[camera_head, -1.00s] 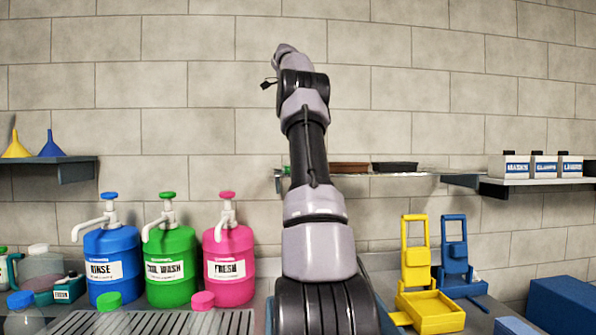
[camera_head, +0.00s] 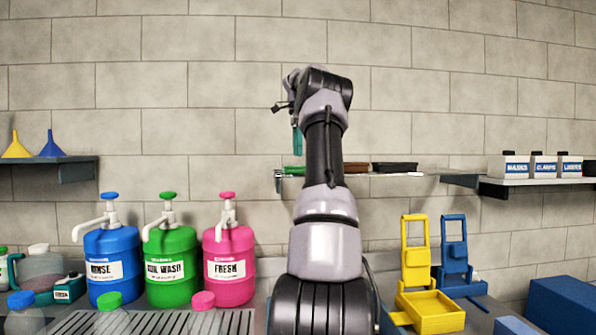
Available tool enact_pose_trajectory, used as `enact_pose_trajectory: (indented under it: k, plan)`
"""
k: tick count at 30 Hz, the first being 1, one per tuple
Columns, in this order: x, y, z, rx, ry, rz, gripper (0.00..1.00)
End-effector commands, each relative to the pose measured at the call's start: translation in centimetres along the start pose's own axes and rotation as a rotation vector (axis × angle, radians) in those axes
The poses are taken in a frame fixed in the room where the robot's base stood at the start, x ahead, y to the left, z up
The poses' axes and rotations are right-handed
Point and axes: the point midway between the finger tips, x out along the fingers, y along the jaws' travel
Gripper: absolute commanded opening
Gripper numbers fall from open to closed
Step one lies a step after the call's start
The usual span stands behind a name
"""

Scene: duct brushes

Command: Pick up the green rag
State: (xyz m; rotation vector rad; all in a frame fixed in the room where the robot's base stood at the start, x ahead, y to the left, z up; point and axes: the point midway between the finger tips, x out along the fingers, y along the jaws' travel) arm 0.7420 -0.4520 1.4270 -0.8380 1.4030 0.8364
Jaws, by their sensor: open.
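A flat green thing, which looks like the green rag (camera_head: 292,170), lies at the left end of the middle wall shelf. Its right side is hidden behind my arm. My arm rises in front of the shelf and bends over at the top. A narrow teal part of my gripper (camera_head: 297,140) points down just above the green rag, with a small gap in the picture. Most of the gripper is hidden behind the arm, and the gap in depth is unclear. My gripper is open.
A brown item (camera_head: 356,168) and a dark item (camera_head: 395,168) lie farther right on the middle shelf (camera_head: 430,174). Blue (camera_head: 112,293), green (camera_head: 170,292) and pink (camera_head: 228,291) pump containers stand below left. A yellow stand (camera_head: 430,312) is below right.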

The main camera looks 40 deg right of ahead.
Motion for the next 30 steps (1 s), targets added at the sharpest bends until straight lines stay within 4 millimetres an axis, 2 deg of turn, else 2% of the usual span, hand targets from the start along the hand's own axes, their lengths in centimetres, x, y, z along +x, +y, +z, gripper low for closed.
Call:
enact_pose_trajectory:
  k: [9,18,20,21,24,30]
  plan:
    - [4.3,-0.2,-0.3,-0.001,-0.001,0.003,1.0]
    - [4.8,-0.3,-0.2,0.0,0.0,0.0,1.0]
    - [4.8,-0.3,-0.2,0.0,0.0,0.0,0.77]
    - [4.8,-0.3,-0.2,0.0,0.0,0.0,0.62]
    - [4.8,-0.3,-0.2,-0.001,0.0,0.0,0.3]
    - [4.8,-0.3,-0.2,-0.001,0.0,0.0,0.29]
